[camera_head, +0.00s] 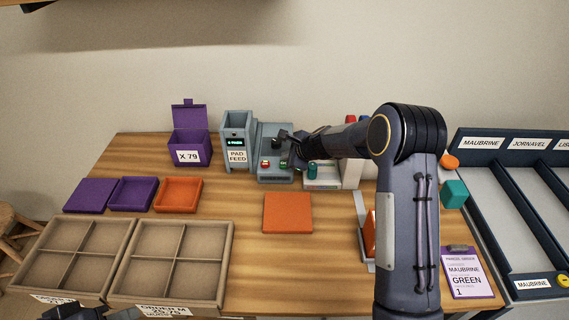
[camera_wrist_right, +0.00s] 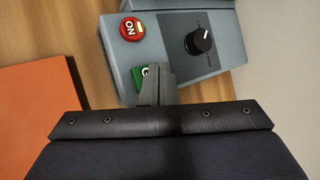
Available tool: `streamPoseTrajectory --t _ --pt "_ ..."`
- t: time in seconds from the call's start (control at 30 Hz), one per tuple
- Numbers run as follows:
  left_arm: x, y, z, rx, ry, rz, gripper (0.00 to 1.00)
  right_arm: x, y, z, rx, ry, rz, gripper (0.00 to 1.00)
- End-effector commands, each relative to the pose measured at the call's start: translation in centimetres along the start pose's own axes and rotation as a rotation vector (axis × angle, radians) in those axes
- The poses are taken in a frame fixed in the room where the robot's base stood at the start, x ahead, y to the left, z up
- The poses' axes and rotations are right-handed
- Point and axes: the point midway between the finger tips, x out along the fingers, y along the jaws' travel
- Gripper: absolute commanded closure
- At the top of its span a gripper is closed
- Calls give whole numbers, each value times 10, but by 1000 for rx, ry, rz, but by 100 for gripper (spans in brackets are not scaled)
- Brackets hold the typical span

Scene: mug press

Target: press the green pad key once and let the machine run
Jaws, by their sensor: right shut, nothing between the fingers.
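The grey machine (camera_head: 275,179) stands at the back middle of the table, with a red key (camera_head: 265,164) and a green key (camera_head: 283,163) on its front. The wrist view shows the red key (camera_wrist_right: 131,30) lettered "ON", a black dial (camera_wrist_right: 198,41) and the green key (camera_wrist_right: 138,76). My right gripper (camera_head: 286,143) is shut and empty at the machine. In the wrist view its closed fingertips (camera_wrist_right: 158,72) cover part of the green key; I cannot tell whether they touch it. My left gripper (camera_head: 88,313) only partly shows at the bottom edge; its jaws are unclear.
A pad feed tower (camera_head: 237,156) with a lit display adjoins the machine. A purple box (camera_head: 190,146), small trays and divided crates (camera_head: 122,262) stand left. An orange pad (camera_head: 288,213) lies mid-table. A job card (camera_head: 467,272) reads "MAUBRINE GREEN 1".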

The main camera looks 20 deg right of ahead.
Motion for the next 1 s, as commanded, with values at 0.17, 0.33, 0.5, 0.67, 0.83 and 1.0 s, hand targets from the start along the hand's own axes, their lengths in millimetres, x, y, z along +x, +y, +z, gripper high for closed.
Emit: streamPoseTrajectory --t 0.17,0.33,0.5,0.67,0.83,1.0 --pt "4 -2 2 0 0 0 64 4 3 -3 0 0 0 100" --pt "6 -3 3 0 0 0 64 6 5 -5 0 0 0 100" --pt "6 -3 3 0 0 0 64 6 4 -4 0 0 0 100" --pt "6 -3 3 0 0 0 64 6 4 -4 0 0 0 100" --pt "8 -3 4 0 0 0 64 7 6 -5 0 0 0 100" --pt "9 -4 4 0 0 0 64 9 7 -6 0 0 0 100"
